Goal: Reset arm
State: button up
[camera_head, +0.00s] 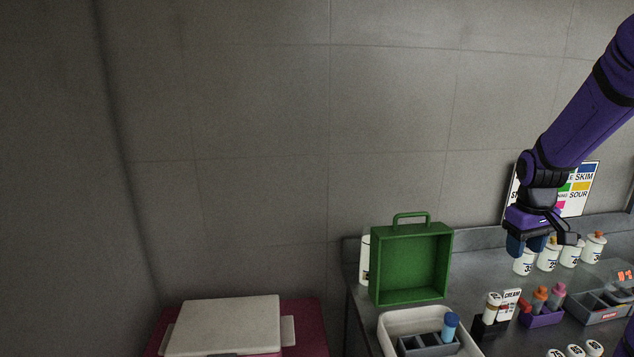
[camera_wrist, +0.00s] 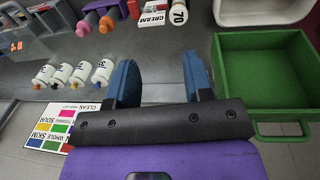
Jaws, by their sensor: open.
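My purple arm reaches in from the upper right in the head view. My gripper (camera_head: 526,245) hangs above the back of the grey counter, near the numbered white bottles. In the wrist view my gripper (camera_wrist: 160,85) shows two blue fingers spread apart with nothing between them. Bare grey counter lies beyond the fingers. The arm partly hides the colour-patched sign (camera_head: 583,190) behind it.
A green open box (camera_head: 411,262) stands left of my gripper. A white bin (camera_head: 390,325) with a grey tray and blue-capped bottle is in front. A purple holder (camera_head: 541,317) and a grey divided tray (camera_head: 597,309) sit right. A white-lidded red chest (camera_head: 222,325) stands far left.

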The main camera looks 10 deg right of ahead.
jog(key=s+a+r+t, duration=0.2)
jog(key=s+a+r, duration=0.4)
jog(key=a, duration=0.4)
jog(key=s+a+r+t, duration=0.1)
jog(key=s+a+r, duration=0.3)
jog(key=a+r, duration=0.55)
jog(key=s+a+t+y, duration=0.1)
jog(key=s+a+t, duration=0.1)
jog(key=s+a, duration=0.3)
jog(key=shift+s+a+r, duration=0.4)
jog(key=shift+s+r, duration=0.05)
jog(key=shift+s, duration=0.8)
dwell(0.7)
